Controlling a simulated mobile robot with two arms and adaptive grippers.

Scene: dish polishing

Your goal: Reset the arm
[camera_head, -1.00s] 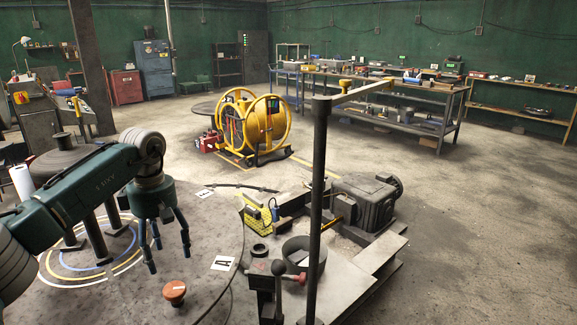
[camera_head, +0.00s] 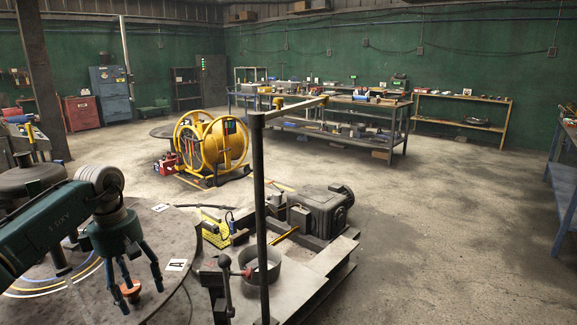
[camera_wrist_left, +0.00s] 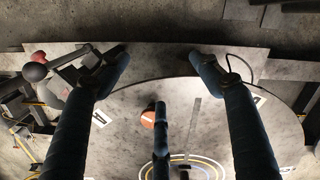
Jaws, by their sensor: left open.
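My left arm comes in from the left in the head view, dark green with a grey joint. Its three-fingered gripper (camera_head: 142,284) points down over the round grey table, fingers spread and empty. An orange-brown knob-like piece (camera_head: 130,291) sits on the table, partly hidden behind the fingers. In the left wrist view the gripper (camera_wrist_left: 158,78) is open with nothing between its fingers. The orange piece (camera_wrist_left: 148,119) shows there beside the middle finger, apart or touching I cannot tell. My right gripper is out of view.
The round table (camera_head: 178,222) carries painted rings and a white marker card (camera_head: 176,265). To its right stand an upright dark post (camera_head: 261,200), a lever with a black ball (camera_head: 225,262) and a grey motor (camera_head: 322,212). A yellow reel (camera_head: 212,145) stands behind. The right floor is clear.

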